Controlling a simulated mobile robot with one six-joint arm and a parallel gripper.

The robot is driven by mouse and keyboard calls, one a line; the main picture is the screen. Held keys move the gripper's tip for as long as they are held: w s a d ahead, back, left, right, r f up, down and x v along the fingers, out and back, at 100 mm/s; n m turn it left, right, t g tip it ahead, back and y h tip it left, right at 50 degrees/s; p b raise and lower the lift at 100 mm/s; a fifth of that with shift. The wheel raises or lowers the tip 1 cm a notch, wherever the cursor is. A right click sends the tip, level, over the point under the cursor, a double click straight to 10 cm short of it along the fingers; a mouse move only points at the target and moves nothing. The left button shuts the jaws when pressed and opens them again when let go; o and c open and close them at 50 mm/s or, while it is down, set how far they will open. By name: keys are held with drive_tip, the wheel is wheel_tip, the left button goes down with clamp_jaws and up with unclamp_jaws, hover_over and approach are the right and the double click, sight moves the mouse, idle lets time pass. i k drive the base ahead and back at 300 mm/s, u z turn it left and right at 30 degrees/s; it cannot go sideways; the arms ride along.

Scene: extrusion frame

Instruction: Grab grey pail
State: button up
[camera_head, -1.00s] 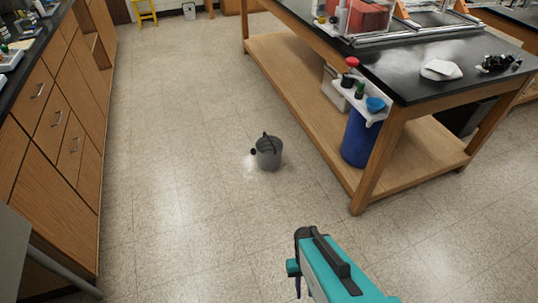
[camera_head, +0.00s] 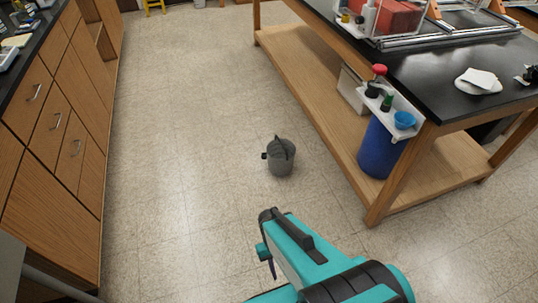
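The grey pail (camera_head: 281,160) stands upright on the tiled floor, in the aisle between the cabinets and the workbench. Its dark handle shows above the rim. A small dark piece sits at its left side. My gripper (camera_head: 266,246) is at the end of my teal and black arm, in the lower middle of the view. It is nearer to me than the pail and apart from it. The fingers are mostly hidden by the arm's end, so their opening does not show.
Wooden cabinets (camera_head: 60,130) with drawers line the left side. On the right stands a black-topped workbench (camera_head: 440,75) with a low wooden shelf. A blue bin (camera_head: 382,150) with a bottle rack is at its near corner. The floor (camera_head: 190,130) around the pail is clear.

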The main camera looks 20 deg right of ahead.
sight(280, 153)
drive_tip(key=u, duration=0.55)
drive_tip(key=i, duration=0.65)
drive_tip(key=u, duration=0.65)
drive_tip(key=i, duration=0.7)
drive_tip(key=u, duration=0.3)
